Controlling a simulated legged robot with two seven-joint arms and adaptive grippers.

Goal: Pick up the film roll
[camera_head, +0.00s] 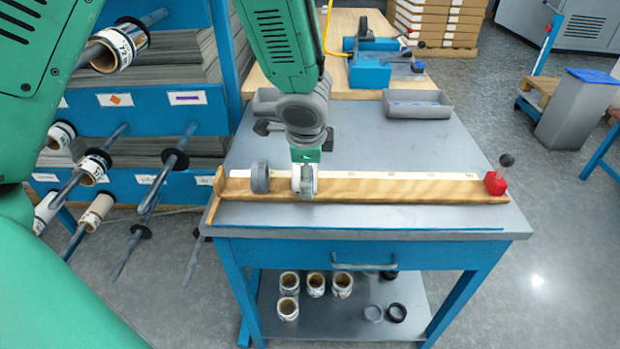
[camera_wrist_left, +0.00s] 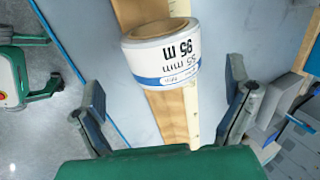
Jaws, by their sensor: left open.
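The film roll (camera_wrist_left: 160,53), white with a blue band and size lettering, sits on the wooden measuring board in the left wrist view. In the head view my left gripper (camera_head: 305,180) points down over the left part of the wooden board (camera_head: 400,187) and hides most of the roll. The wrist view shows the open fingers of my left gripper (camera_wrist_left: 165,105) apart on either side, with the roll ahead of the gap and not clamped. A dark grey ring (camera_head: 260,177) stands just left of the gripper. My right gripper is not in view.
A red stop with a knob (camera_head: 495,183) stands at the board's right end. A grey tray (camera_head: 418,104) lies at the table's back right. The shelf below (camera_head: 345,315) holds several rolls and rings. A blue rack (camera_head: 165,115) with rods stands left. The tabletop's right side is clear.

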